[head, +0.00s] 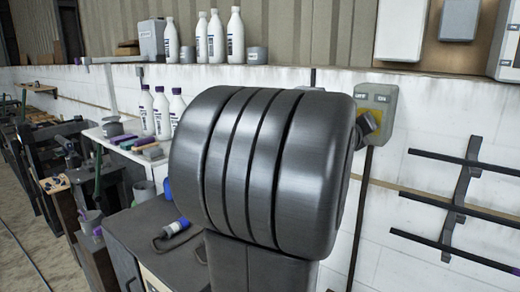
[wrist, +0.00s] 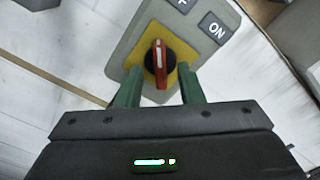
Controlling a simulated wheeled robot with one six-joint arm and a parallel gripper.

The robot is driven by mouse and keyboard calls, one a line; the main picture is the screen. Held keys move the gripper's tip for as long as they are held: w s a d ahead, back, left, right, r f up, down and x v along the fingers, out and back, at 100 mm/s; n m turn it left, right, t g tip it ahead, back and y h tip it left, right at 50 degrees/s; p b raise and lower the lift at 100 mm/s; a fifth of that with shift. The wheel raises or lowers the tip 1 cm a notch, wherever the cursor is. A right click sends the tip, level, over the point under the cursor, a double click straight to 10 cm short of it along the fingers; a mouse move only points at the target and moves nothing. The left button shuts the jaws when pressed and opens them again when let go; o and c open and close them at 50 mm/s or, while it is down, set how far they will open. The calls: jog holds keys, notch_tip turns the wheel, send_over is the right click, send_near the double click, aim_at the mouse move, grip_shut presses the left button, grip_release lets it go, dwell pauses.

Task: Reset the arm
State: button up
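In the wrist view my gripper (wrist: 160,92) is open. Its two green fingers stand on either side of the lower part of a red and black rotary switch knob (wrist: 159,62), with gaps between. The knob sits on a yellow plate on a grey switch box (wrist: 135,50) marked ON. In the head view the same switch box (head: 385,101) is on the white wall, marked OFF and ON. A large dark rounded part of my own arm fills the middle of the head view and hides most of what is behind it. The fingers do not show there.
Dark wall rails (head: 465,165) are right of the switch box. White bottles (head: 216,38) stand on a ledge and more (head: 162,112) on a shelf below. Grey boxes hang at upper right.

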jog(key=shift+x, duration=1.15)
jog(key=v, duration=1.4)
jog(key=x, duration=1.4)
jog(key=s+a+m+b, duration=0.4)
jog(key=s+a+m, duration=0.2)
jog(key=s, duration=0.2)
jog(key=shift+m, duration=0.4)
